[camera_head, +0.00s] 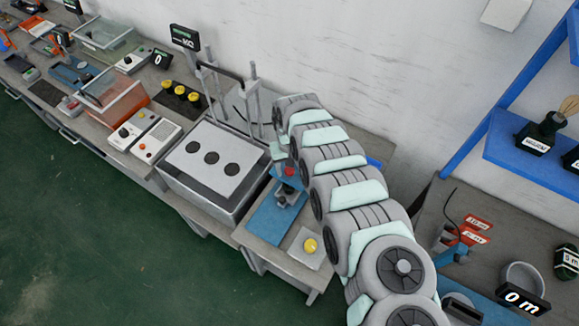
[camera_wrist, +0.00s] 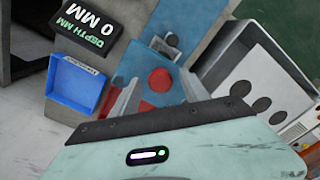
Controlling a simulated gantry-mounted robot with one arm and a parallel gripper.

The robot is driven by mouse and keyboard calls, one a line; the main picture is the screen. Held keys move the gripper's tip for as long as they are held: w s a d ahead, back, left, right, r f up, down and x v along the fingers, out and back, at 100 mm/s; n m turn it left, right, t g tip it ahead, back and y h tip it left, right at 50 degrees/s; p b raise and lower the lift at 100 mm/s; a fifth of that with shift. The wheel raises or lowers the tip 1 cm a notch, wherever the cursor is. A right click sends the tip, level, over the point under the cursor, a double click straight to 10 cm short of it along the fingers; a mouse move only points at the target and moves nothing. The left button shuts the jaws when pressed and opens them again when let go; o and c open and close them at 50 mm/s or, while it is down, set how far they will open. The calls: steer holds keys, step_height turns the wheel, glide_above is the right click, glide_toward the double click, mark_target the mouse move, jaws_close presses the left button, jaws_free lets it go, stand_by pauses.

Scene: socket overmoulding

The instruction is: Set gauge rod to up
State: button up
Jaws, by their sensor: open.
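My gripper (camera_wrist: 160,125) shows as a pale green housing with a dark front edge, close to the stand. Its jaws are open; the fingertips are hard to make out. In the head view my arm hides part of this area.
A blue tray (camera_wrist: 75,88) lies beside the display. A pale box with three dark round holes (camera_head: 212,157) stands left of the stand, with upright posts behind it. A yellow button (camera_head: 310,246) sits on a pale plate in front. A white wall is behind.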

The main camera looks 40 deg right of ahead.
jaws_close()
stand_by(0.5)
steer(key=shift+r, duration=0.1)
stand_by(0.8)
